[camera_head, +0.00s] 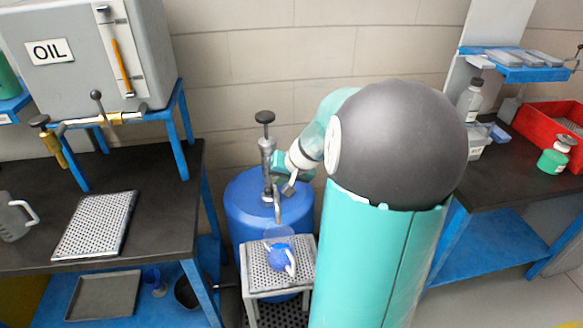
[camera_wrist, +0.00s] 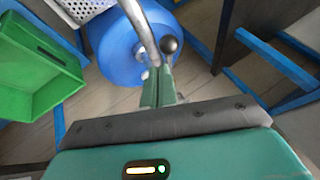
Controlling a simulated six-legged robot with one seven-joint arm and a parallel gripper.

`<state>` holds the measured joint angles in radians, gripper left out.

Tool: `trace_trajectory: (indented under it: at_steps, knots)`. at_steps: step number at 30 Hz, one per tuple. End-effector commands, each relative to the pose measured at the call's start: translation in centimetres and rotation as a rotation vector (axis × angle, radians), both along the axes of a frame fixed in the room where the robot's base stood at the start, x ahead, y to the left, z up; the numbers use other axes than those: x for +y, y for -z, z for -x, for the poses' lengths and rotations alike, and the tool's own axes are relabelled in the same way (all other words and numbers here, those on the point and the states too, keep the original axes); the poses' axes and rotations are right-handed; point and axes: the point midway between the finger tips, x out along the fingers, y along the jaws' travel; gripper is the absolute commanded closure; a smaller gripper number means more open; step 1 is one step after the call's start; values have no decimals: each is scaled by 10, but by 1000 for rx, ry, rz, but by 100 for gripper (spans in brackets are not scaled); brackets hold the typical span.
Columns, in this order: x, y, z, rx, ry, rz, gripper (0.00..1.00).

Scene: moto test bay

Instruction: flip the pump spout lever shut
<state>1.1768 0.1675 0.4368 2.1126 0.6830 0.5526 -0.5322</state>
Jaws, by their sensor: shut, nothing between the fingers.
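A hand pump (camera_head: 267,158) with a black top knob stands on a blue drum (camera_head: 238,212). Its metal spout (camera_head: 278,208) curves down in front; the spout also shows in the wrist view (camera_wrist: 139,24). A black ball knob (camera_wrist: 168,44), apparently the spout lever's end, shows just beyond my fingertips, beside the spout. My gripper (camera_wrist: 158,72) is shut with its teal fingers together and nothing held. In the head view my gripper (camera_head: 289,185) is close to the right of the pump, partly hidden by my arm. I cannot tell whether fingers and lever touch.
A blue-and-clear jug (camera_head: 281,258) stands on a perforated stand (camera_head: 251,281) below the spout. The left bench (camera_head: 165,215) carries an oil tank (camera_head: 75,60) and a perforated tray (camera_head: 96,224). A green bin (camera_wrist: 40,65) shows in the wrist view.

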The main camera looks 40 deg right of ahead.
Motion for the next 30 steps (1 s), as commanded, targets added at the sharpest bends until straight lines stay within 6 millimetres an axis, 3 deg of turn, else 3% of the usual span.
trace_trajectory:
  at_steps: [15,21,30]
  knots:
    - [-2,-88,58,-3,2,4,100]
    - [-2,-100,67,-1,0,1,100]
    - [-2,-101,67,0,1,-1,100]
